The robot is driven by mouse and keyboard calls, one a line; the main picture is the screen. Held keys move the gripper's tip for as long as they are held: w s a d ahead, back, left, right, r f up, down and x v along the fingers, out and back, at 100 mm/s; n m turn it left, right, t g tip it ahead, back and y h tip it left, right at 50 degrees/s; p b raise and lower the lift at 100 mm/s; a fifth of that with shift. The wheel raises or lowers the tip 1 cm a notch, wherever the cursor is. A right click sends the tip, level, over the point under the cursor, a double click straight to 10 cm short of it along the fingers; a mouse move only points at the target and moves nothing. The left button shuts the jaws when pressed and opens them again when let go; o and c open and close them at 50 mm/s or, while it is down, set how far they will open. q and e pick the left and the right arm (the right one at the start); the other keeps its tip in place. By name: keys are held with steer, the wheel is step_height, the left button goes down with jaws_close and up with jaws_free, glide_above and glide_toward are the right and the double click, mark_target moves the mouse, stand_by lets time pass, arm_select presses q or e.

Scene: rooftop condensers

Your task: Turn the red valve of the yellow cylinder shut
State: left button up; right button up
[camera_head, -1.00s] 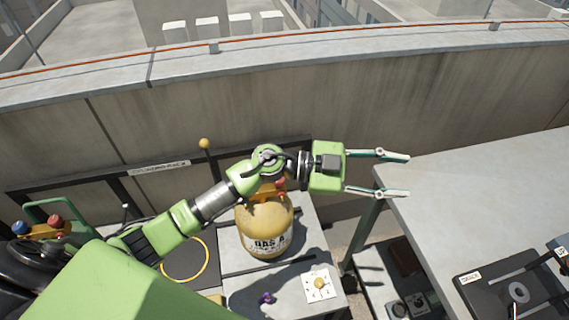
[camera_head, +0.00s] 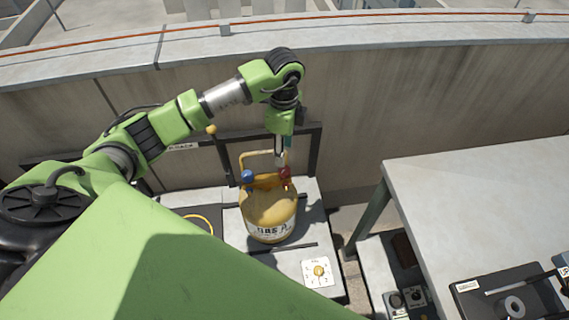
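The yellow cylinder (camera_head: 270,213), lettered "GAS A", stands upright on a light grey surface at the foot of the wall. Its red valve (camera_head: 285,173) is on the right of its top. A blue valve (camera_head: 248,177) is on the left of the top, and a yellow handle (camera_head: 250,157) rises behind. My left gripper (camera_head: 281,161) points down, its fingertips at or just above the red valve. The fingers are seen nearly edge-on, so their opening and any contact with the valve are unclear. My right gripper is not in view.
A dark rack frame (camera_head: 315,150) stands behind the cylinder, against the parapet wall (camera_head: 400,110). A white plate with a yellow knob (camera_head: 317,271) lies in front of the cylinder. A grey table (camera_head: 480,205) with a black device (camera_head: 510,300) fills the right.

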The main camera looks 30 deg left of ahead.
mark_target(284, 169)
arm_select(q)
step_height(284, 169, down, 9)
steer(key=shift+w+r+p, duration=0.1)
steer(key=shift+p, duration=0.85)
steer(key=c, duration=1.1)
